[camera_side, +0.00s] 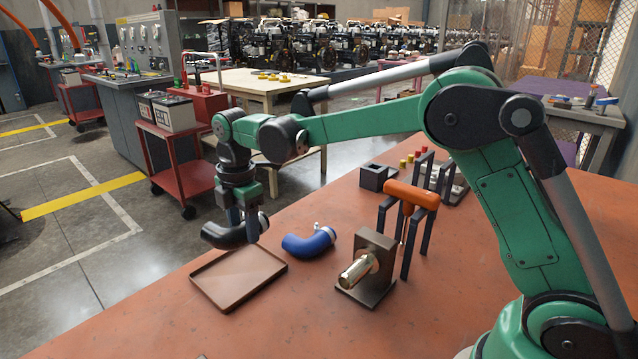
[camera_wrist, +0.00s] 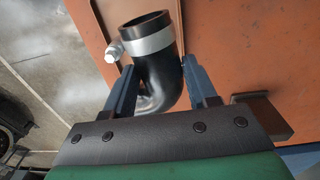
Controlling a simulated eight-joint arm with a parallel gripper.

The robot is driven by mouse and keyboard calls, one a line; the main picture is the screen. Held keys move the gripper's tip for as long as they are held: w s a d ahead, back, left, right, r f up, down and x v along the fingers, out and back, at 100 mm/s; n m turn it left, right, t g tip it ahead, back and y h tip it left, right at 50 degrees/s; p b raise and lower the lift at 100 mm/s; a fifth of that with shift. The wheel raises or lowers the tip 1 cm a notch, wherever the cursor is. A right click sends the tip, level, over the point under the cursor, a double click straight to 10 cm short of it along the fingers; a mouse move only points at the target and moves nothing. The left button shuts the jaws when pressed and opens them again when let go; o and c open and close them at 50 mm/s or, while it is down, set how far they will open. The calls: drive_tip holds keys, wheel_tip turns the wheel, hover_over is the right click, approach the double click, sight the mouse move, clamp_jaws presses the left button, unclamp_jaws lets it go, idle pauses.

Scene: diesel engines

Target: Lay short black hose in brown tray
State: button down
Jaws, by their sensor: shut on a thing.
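The short black hose (camera_side: 224,236) is a curved elbow held above the back edge of the brown tray (camera_side: 243,289). My gripper (camera_side: 243,232) is shut on it, with one finger on each side. In the wrist view the hose (camera_wrist: 160,85) shows between the two blue-grey fingers of my gripper (camera_wrist: 165,92), with a silver clamp band near its open end. The brown tray (camera_wrist: 97,12) shows partly behind it in the wrist view. The tray is flat, low-rimmed and empty in the side view.
A blue hose (camera_side: 308,243) lies right of the tray. A metal block with a shiny cylinder (camera_side: 366,268) and a rack with an orange-handled tool (camera_side: 410,196) stand further right. A small black box (camera_side: 377,177) is behind. The orange bench is clear in front.

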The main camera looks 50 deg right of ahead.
drive_tip(key=shift+w+d+f, duration=0.1)
drive_tip(key=shift+w+f, duration=0.25)
drive_tip(key=shift+f, duration=0.9)
drive_tip(key=shift+w+d+f, duration=0.1)
drive_tip(key=shift+w+f, duration=0.2)
drive_tip(key=shift+f, duration=0.9)
drive_tip(key=shift+w+d+f, duration=0.1)
drive_tip(key=shift+w+f, duration=0.25)
drive_tip(key=shift+f, duration=0.9)
unclamp_jaws()
drive_tip(key=shift+r, duration=0.1)
wheel_tip(320, 180, up, 7)
